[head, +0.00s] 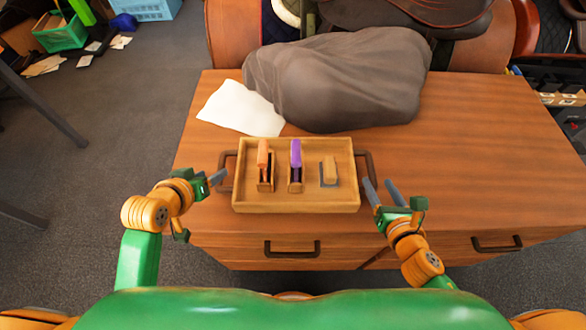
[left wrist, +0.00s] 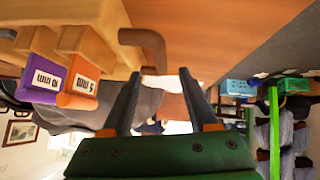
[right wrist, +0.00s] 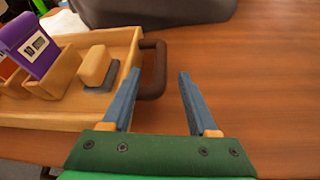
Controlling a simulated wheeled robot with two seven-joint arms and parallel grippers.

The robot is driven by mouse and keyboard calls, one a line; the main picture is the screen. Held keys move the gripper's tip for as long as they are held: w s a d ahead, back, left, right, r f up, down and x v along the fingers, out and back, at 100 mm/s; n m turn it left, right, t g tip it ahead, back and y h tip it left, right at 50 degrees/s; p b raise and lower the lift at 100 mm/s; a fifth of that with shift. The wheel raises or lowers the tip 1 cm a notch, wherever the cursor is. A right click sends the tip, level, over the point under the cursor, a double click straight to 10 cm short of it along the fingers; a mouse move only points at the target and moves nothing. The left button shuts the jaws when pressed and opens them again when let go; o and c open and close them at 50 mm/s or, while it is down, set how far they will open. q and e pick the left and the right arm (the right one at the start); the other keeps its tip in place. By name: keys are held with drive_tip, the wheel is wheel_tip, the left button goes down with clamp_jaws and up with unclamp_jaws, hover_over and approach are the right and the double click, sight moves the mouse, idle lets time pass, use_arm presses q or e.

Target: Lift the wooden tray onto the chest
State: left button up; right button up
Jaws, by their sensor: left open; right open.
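The wooden tray (head: 296,206) lies level over the front part of the wooden chest's top (head: 480,150) and appears to rest on it. It holds an orange-topped block (head: 263,152), a purple-topped block (head: 295,152) and a small wooden block on a grey base (head: 329,170). Dark handles stick out at its left (left wrist: 148,40) and right (right wrist: 155,68) ends. My left gripper (head: 217,180) is open and empty just off the left handle. My right gripper (head: 379,190) is open and empty beside the right handle, one finger close to it.
A grey covered bulk (head: 340,80) sits on the chest top behind the tray, with a white sheet (head: 242,108) at its left. Drawer handles (head: 292,249) stick out from the chest front. The chest top is clear to the right. Saddles (head: 400,15) stand behind.

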sight(219, 169)
use_arm(q)
drive_tip(key=shift+w+f, duration=0.2)
drive_tip(key=shift+w, duration=0.05)
use_arm(e)
drive_tip(key=shift+w+f, duration=0.1)
drive_tip(key=shift+w, duration=0.2)
use_arm(q)
drive_tip(key=x, duration=0.6)
drive_tip(key=shift+w+f, duration=0.25)
use_arm(e)
drive_tip(key=x, duration=0.6)
drive_tip(key=shift+w+f, duration=0.2)
drive_tip(key=shift+w, duration=0.15)
drive_tip(key=shift+s, duration=0.1)
use_arm(q)
clamp_jaws()
use_arm(e)
clamp_jaws()
use_arm(q)
drive_tip(key=shift+r, duration=0.1)
